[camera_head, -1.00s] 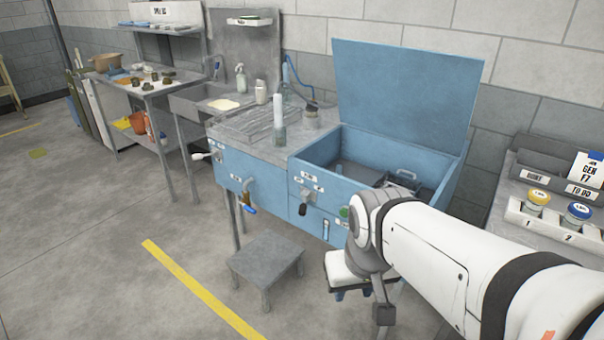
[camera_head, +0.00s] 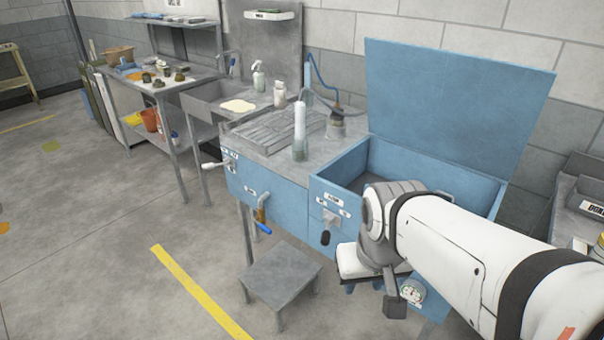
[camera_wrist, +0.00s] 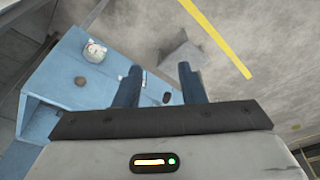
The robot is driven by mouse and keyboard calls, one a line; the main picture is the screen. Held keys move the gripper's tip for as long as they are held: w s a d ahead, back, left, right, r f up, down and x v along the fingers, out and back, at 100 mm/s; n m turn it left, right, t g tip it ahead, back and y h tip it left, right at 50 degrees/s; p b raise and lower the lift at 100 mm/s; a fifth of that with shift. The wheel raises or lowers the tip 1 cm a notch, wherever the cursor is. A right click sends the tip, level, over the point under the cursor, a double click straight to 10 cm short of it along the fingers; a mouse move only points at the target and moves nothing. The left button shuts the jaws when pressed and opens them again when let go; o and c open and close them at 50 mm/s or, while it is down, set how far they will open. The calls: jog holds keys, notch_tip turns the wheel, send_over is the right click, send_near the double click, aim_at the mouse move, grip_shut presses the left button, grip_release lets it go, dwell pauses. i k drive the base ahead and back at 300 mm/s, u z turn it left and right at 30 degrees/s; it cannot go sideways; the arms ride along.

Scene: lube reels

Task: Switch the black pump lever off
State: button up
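The black pump lever (camera_head: 326,238) hangs down from a pale bracket under a small label on the blue cabinet front, left of my arm. In the wrist view the black lever (camera_wrist: 167,97) shows small between my two dark blue fingers, beyond them, apart from them as far as I can tell. My gripper (camera_wrist: 158,72) is open and empty. In the head view my gripper (camera_head: 362,288) points down below the arm's end, right of the lever, partly hidden by my wrist.
A blue-handled lever (camera_head: 263,228) and a white-handled lever (camera_head: 211,166) are on the cabinet further left. A grey step stool (camera_head: 281,274) stands below. A round gauge (camera_head: 412,290) is beside my arm. The blue lid (camera_head: 455,110) stands open.

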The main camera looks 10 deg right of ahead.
aim_at(326, 235)
jog(key=i, duration=0.4)
jog(key=z, duration=0.1)
jog(key=k, duration=0.35)
jog(key=z, duration=1)
jog(key=k, duration=0.85)
jog(key=u, duration=0.65)
jog(key=i, duration=1)
jog(key=u, duration=0.05)
